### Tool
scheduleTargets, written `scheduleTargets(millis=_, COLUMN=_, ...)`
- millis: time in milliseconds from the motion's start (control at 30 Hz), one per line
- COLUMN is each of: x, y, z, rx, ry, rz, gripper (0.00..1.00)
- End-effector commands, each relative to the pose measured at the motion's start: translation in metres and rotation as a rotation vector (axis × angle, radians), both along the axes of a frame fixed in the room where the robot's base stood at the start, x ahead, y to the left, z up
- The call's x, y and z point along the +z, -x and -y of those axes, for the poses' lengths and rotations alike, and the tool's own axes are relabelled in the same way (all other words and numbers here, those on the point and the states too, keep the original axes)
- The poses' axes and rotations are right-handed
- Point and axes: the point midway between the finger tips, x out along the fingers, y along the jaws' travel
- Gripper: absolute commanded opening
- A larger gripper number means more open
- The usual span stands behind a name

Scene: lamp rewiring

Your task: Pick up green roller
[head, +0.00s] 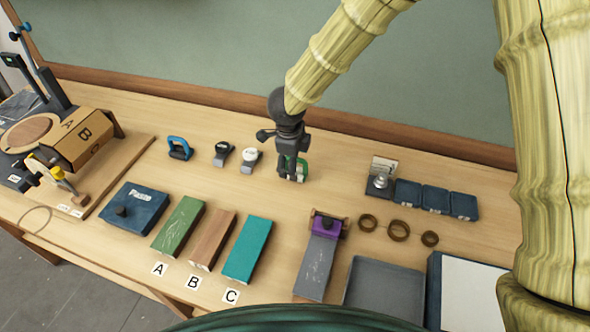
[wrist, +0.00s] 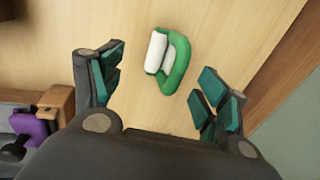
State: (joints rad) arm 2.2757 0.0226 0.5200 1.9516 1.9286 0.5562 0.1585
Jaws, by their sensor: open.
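The green roller (wrist: 178,62) lies on the wooden table, with a green looped handle and a white cylinder (wrist: 156,51) on one side. In the head view it shows as a green piece (head: 302,168) partly hidden behind my gripper. My gripper (head: 291,172) is above the roller, pointing down. In the wrist view my gripper (wrist: 155,88) is open, its fingers spread wide to the left and right. The roller lies ahead between the fingers, and no contact with them shows.
Blocks marked A, B and C, including a teal block (head: 247,250), lie in front. A purple clamp (head: 327,225) and brown rings (head: 398,230) are to the right. Table around the roller is clear.

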Motion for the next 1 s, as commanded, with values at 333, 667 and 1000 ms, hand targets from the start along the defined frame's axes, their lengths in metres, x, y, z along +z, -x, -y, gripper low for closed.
scheduleTargets(millis=333, x=-0.029, y=-0.004, z=0.005, rx=0.003, ry=0.003, rz=-0.004, gripper=0.75)
scheduleTargets(millis=667, x=-0.055, y=-0.012, z=0.007, rx=0.001, ry=0.0, rz=-0.005, gripper=0.75)
scheduleTargets(millis=1000, x=-0.056, y=-0.012, z=0.007, rx=0.001, ry=0.0, rz=-0.005, gripper=0.57)
